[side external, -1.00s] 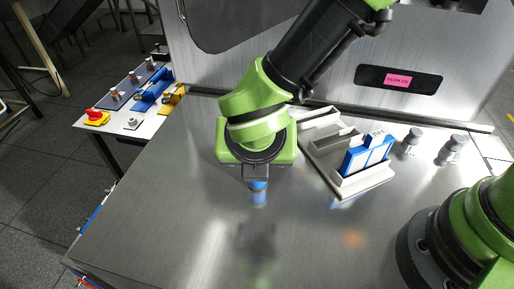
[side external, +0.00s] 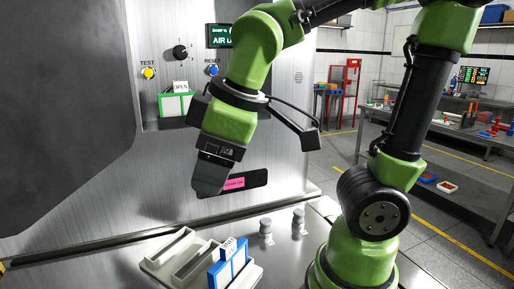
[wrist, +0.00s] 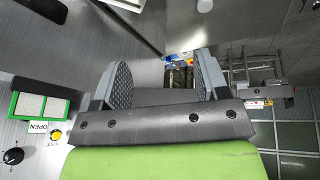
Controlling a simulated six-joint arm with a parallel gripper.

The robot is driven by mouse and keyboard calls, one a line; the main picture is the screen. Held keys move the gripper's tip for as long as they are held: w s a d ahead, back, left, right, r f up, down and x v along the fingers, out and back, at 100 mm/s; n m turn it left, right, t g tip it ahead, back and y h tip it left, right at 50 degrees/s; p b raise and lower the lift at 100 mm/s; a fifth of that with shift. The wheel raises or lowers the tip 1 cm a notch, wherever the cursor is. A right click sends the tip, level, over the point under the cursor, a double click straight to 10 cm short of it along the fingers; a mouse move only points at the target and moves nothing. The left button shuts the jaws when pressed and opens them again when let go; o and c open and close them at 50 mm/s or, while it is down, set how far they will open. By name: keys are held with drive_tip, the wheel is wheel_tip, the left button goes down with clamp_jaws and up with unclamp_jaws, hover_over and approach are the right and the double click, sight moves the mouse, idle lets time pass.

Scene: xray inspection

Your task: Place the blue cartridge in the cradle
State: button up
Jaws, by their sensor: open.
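A blue and white cartridge (side external: 229,268) with a small white tag on top stands upright in the front slot of the pale grey cradle (side external: 157,264), at the bottom of the side view. The picture's lower edge cuts off both. The cradle's other slots that show look empty. My gripper (side external: 208,190) is raised above and behind the cradle, in front of the metal wall, apart from the cartridge. In the wrist view my gripper (wrist: 166,75) has its two ridged grey fingers wide apart with nothing held between them. Cradle and cartridge are not in the wrist view.
Two small grey-capped posts (side external: 282,228) stand right of the cradle.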

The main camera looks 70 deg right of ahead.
drive_tip(key=s+m, duration=0.1)
drive_tip(key=m, duration=0.1)
drive_tip(key=s+d+r+m+t+y, duration=0.1)
drive_tip(key=s+m, duration=0.1)
drive_tip(key=m, duration=0.1)
drive_tip(key=s+r+m+t, duration=0.1)
drive_tip(key=s+m, duration=0.1)
drive_tip(key=shift+d+m, duration=0.3)
drive_tip(key=shift+m, duration=0.1)
drive_tip(key=shift+o, duration=0.4)
drive_tip(key=shift+s+m+t+y, duration=0.3)
drive_tip(key=shift+s+m, duration=0.05)
drive_tip(key=shift+m, duration=0.35)
